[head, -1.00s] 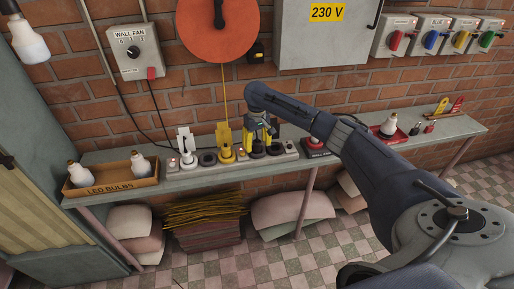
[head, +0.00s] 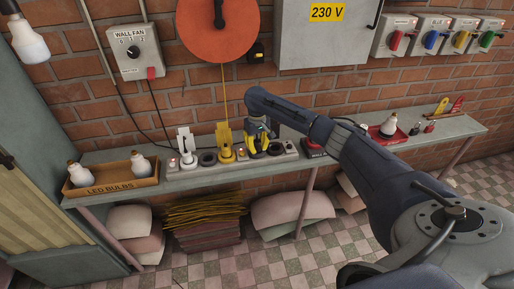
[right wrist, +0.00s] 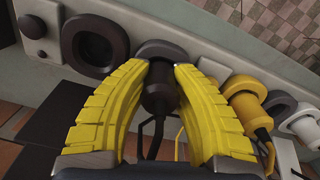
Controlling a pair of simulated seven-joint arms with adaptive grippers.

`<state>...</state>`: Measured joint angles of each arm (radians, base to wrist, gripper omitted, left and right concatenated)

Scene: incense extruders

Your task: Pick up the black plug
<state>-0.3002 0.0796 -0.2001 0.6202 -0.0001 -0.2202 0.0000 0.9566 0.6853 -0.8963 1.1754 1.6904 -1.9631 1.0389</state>
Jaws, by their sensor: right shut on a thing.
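The black plug (right wrist: 160,90) stands at a socket of the grey power strip (right wrist: 208,68), between the two yellow fingers of my right gripper (right wrist: 163,68). The fingers are shut on its body, and its cord runs back between them. In the head view the right gripper (head: 258,146) is low over the right part of the strip (head: 212,178) and mostly hides the plug. I cannot tell whether the plug is fully seated. My left gripper is not in view.
A yellow plug (head: 226,154) and a white plug (head: 188,160) stand in the same strip, with an empty dark socket (head: 207,158) between them. An LED bulb box (head: 112,187) is at the shelf's left. A red tray (head: 388,138) with a bulb is at the right.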

